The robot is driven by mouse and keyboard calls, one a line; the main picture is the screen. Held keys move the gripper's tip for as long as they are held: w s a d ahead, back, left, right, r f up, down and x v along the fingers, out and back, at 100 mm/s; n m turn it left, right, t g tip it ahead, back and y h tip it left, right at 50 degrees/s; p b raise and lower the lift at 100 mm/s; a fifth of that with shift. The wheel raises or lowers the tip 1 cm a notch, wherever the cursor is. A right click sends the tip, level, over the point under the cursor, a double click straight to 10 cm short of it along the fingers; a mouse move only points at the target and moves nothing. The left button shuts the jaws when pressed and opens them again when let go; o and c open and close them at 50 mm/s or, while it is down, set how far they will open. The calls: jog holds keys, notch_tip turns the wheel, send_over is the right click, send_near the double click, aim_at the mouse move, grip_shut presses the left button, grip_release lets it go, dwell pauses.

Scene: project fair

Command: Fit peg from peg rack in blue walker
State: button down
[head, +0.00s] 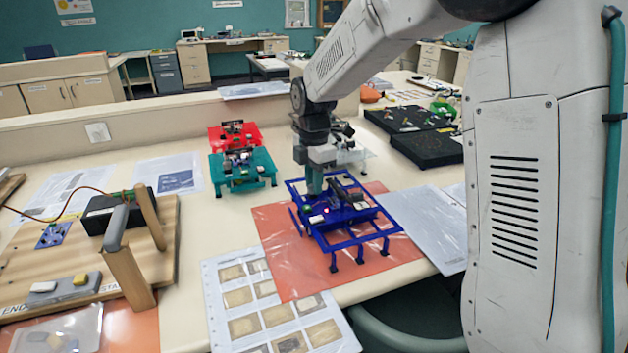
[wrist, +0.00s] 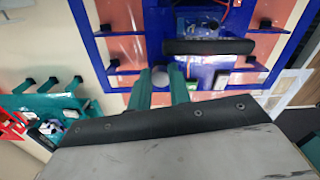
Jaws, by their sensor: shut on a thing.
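The blue walker (head: 352,243) stands on the orange sheet at the front middle of the table; it also fills the top of the wrist view (wrist: 92,40). My gripper (head: 314,184) points down over the rear left part of the walker's body. In the wrist view its two teal fingers (wrist: 160,88) are shut on a small pale, round-ended peg (wrist: 160,76). The peg's lower end and any hole under it are hidden, so I cannot tell whether it is inside the walker. I cannot make out the peg rack for sure.
A teal walker (head: 243,172) and a red walker (head: 232,138) stand behind to the left. A pale walker is partly hidden behind my arm. Black trays (head: 432,150) with small parts lie at the back right. A wooden stand (head: 127,270) is at left.

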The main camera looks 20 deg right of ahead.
jog(key=c, duration=1.2)
grip_release()
jog(key=shift+r, duration=0.1)
jog(key=shift+r, duration=3.65)
